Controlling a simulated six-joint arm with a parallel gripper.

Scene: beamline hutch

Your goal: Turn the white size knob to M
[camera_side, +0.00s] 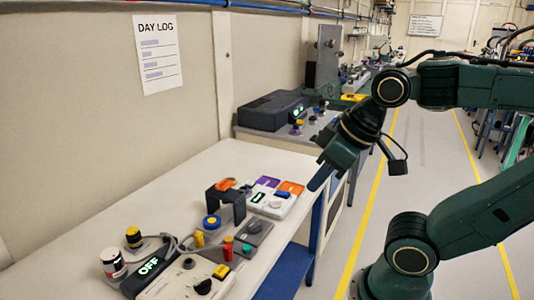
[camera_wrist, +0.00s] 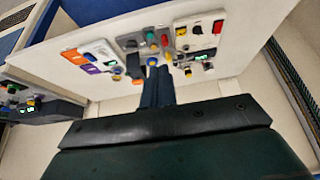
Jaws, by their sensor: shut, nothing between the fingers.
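I cannot pick out a white size knob or an M mark for certain in either view. On the bench, a white panel (camera_side: 262,205) carries a dark blue knob (camera_side: 282,194) and a small green display; it also shows in the wrist view (camera_wrist: 99,47). A cream panel (camera_side: 165,289) at the front carries a black knob (camera_side: 203,286) and a small grey knob (camera_side: 188,263). My gripper (camera_side: 319,181) is shut and empty, beside and above the bench's right edge. In the wrist view its fingers (camera_wrist: 158,72) point toward the controls and hide part of them.
A grey box (camera_side: 252,240) with a dark knob and a black block with a blue-and-yellow button (camera_side: 211,222) stand between the panels. A black unit with an OFF display (camera_side: 149,266) is at front left. The bench's left side (camera_side: 90,225) is clear.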

